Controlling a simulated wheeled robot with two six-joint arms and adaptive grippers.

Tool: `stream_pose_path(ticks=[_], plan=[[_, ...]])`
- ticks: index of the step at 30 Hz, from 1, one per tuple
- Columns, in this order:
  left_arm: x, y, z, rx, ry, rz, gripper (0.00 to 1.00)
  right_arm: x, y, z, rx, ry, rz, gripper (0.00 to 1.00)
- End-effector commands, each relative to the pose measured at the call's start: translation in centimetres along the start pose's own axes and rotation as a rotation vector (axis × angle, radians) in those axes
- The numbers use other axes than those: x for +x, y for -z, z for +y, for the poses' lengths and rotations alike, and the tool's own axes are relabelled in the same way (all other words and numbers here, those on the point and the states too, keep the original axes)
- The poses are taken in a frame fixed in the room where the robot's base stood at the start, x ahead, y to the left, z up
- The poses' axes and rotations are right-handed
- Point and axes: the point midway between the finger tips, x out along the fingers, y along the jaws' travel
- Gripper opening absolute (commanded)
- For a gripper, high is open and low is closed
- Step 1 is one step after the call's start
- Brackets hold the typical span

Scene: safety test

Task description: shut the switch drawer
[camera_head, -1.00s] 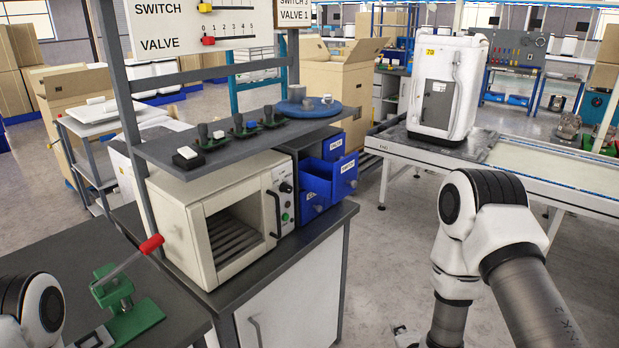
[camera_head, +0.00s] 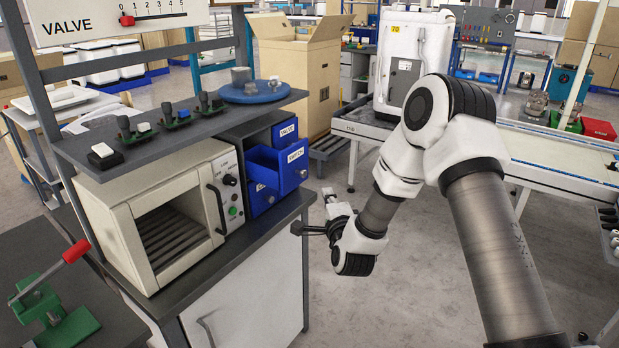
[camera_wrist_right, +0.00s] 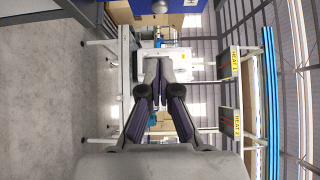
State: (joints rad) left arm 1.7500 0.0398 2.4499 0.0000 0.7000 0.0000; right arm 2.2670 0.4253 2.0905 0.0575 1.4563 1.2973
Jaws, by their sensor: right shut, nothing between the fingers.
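The switch drawer (camera_head: 292,172) is a blue drawer labelled SWITCH, in a cabinet on the workbench in the head view. It is pulled out, with its open top showing. A second blue drawer labelled VALVE (camera_head: 286,132) sits just above it, less far out. My right gripper (camera_head: 299,228) is shut and empty, below and in front of the switch drawer, apart from it. In the right wrist view my closed fingers (camera_wrist_right: 158,70) point forward, and the blue drawer front (camera_wrist_right: 178,4) with a round knob shows at the top edge. My left gripper is out of view.
A cream oven (camera_head: 160,230) stands left of the drawers, under a grey shelf (camera_head: 180,132) with small switches and a blue disc (camera_head: 254,92). A red-handled green lever (camera_head: 52,300) is at lower left. A conveyor (camera_head: 560,155) lies right. Floor between is clear.

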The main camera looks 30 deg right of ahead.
Motion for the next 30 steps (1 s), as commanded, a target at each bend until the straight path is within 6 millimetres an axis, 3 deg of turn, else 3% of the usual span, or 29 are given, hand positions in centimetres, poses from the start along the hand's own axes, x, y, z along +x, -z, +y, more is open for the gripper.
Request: stream_pose_path(ticks=[8, 12, 26, 30], plan=[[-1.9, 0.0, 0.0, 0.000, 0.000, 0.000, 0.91, 6.1, 0.0, -0.3, -0.002, 0.001, 0.000, 0.00], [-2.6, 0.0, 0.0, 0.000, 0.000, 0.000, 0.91, 7.7, -2.0, -0.2, -0.004, 0.001, -0.003, 0.00], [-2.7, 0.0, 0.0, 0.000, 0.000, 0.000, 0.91, 8.6, -2.9, 0.0, -0.001, -0.001, -0.001, 0.00], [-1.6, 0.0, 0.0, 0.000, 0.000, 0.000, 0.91, 9.3, -3.6, 0.4, -0.003, 0.001, -0.001, 0.00]])
